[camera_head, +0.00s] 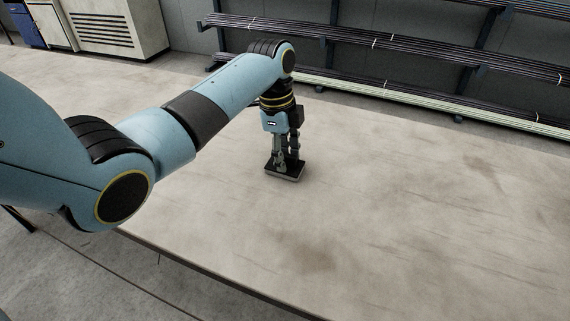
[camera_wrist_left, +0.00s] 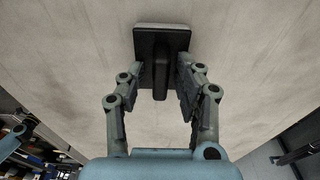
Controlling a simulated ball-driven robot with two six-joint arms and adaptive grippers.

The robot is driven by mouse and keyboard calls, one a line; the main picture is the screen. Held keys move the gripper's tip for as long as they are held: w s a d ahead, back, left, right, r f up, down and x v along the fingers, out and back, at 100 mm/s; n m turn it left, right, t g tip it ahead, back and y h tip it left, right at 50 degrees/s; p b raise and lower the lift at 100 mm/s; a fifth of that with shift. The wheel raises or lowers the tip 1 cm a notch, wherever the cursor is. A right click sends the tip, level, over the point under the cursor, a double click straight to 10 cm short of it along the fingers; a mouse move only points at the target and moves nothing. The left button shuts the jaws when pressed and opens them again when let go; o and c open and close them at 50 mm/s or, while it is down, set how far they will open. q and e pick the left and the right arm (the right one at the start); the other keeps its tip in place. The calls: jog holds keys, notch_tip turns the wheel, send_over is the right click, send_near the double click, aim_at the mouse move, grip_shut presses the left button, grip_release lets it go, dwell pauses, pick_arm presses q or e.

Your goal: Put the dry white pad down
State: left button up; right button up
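The pad is a flat black plate with a pale underside (camera_head: 285,178) and sits at the table surface in the head view. In the left wrist view its black plate (camera_wrist_left: 174,42) shows, with a raised black handle (camera_wrist_left: 160,78) in the middle and a pale strip along the far edge. My left gripper (camera_head: 287,160) points down over the pad. In the left wrist view its fingers (camera_wrist_left: 161,85) stand on either side of the handle, with gaps visible between, so it looks open. The pad's underside against the table is hidden. My right gripper is not in view.
The pale, stained table (camera_head: 400,220) is bare around the pad, with wide free room to the right. Its front edge runs along the lower left. Racks of long dark rods (camera_head: 400,50) stand behind it. A pale vented cabinet (camera_head: 110,28) stands at the back left.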

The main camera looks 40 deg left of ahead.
pick_arm(q)
grip_shut()
jog(key=shift+r, duration=0.2)
